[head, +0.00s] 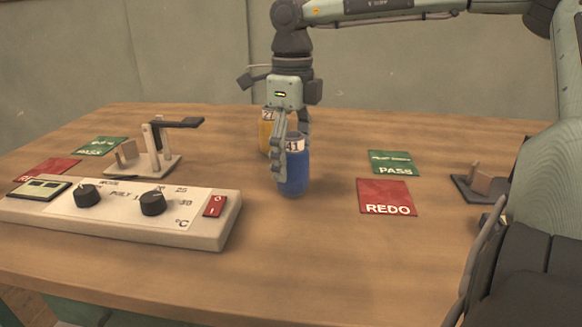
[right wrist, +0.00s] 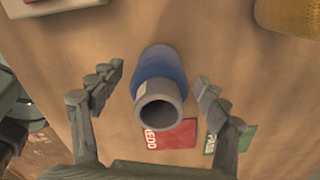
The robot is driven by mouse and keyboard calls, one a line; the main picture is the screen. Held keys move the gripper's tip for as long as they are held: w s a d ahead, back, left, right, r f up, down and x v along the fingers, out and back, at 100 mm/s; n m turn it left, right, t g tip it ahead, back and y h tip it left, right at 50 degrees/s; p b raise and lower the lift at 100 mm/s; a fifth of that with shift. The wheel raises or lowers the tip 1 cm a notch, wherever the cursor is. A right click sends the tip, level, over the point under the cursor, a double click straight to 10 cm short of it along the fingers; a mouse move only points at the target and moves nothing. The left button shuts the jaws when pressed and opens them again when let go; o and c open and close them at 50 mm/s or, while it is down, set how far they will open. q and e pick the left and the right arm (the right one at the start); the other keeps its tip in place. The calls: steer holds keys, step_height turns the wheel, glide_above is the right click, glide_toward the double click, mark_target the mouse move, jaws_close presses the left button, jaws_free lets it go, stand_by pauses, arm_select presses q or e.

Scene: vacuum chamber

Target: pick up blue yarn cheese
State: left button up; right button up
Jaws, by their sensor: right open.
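The blue yarn cheese (head: 294,174) stands upright on the wooden table, with a grey tube core and a white label reading 41. In the right wrist view the blue yarn cheese (right wrist: 161,70) lies between the two spread fingers, with its grey tube end towards the camera. My right gripper (head: 291,150) points down at it from above, with a finger in front of its left side. In the right wrist view my right gripper (right wrist: 158,95) is open, with a gap on both sides of the cheese. My left gripper is not in view.
A yellow yarn cheese (head: 265,132) labelled 27 stands close behind the blue one. A control box with knobs (head: 120,212) and a small stand (head: 150,160) are at left. Red REDO (head: 387,198) and green PASS (head: 394,163) mats lie at right. The front table is clear.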

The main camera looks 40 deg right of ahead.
mark_target(293, 177)
step_height(293, 177, down, 4)
steer(key=shift+s+f, duration=0.1)
steer(key=shift+f, duration=0.05)
steer(key=shift+c, duration=0.3)
steer(key=c, duration=1.2)
